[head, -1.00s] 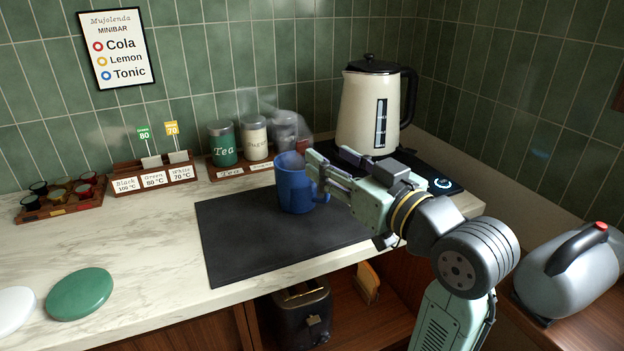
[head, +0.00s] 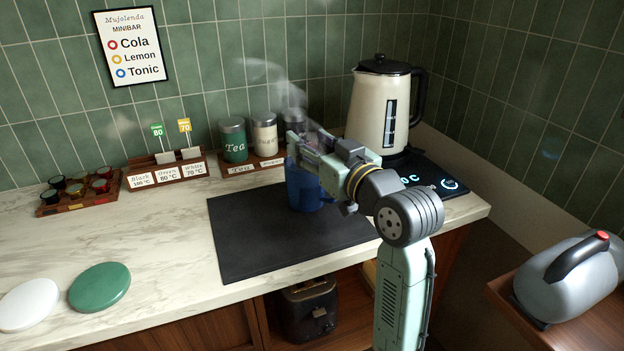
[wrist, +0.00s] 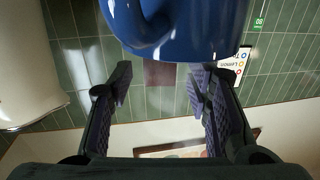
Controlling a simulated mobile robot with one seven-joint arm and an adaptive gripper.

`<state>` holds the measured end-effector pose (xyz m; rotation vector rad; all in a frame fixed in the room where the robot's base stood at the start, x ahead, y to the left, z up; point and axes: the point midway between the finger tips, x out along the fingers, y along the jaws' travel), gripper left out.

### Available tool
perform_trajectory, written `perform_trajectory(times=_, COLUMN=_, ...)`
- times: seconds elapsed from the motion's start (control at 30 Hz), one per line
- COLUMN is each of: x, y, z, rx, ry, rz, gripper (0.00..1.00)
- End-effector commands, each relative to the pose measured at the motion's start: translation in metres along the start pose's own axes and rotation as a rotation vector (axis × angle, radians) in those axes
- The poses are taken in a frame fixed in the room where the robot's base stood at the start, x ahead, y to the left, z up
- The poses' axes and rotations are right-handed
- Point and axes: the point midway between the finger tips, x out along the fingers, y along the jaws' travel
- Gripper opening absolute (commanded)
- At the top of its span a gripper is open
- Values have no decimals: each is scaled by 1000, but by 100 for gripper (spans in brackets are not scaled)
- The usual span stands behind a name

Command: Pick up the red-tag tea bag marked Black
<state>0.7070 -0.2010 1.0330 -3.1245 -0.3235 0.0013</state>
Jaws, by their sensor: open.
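A plain dark red square tag (wrist: 160,74) shows in the wrist view between my fingertips, close to the blue mug (wrist: 180,30); no lettering is readable on it. In the head view the blue mug (head: 303,192) stands on the black mat, with steam rising above it. My gripper (head: 298,148) is at the mug's rim and hides part of it. In the wrist view my gripper (wrist: 160,82) is open, one finger on each side of the tag, with gaps visible. The tea bag itself is not visible.
A wooden tea holder (head: 167,178) has green and yellow tags standing in it; no tag stands at its Black label. Canisters (head: 234,142) stand behind the mug and a cream kettle (head: 376,112) to the right. The black mat (head: 262,250) is clear in front.

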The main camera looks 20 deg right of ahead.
Motion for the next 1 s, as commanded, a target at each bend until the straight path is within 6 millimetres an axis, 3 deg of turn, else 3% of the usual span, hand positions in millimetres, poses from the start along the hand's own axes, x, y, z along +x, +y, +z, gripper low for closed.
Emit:
perform_trajectory(times=0.23, x=1, y=0, z=0, rx=0, ry=1, rz=1, gripper=44)
perform_trajectory(times=0.73, x=1, y=0, z=0, rx=-1, ry=1, rz=1, gripper=11)
perform_trajectory(times=1.0, x=1, y=0, z=0, rx=-1, ry=1, rz=1, gripper=10)
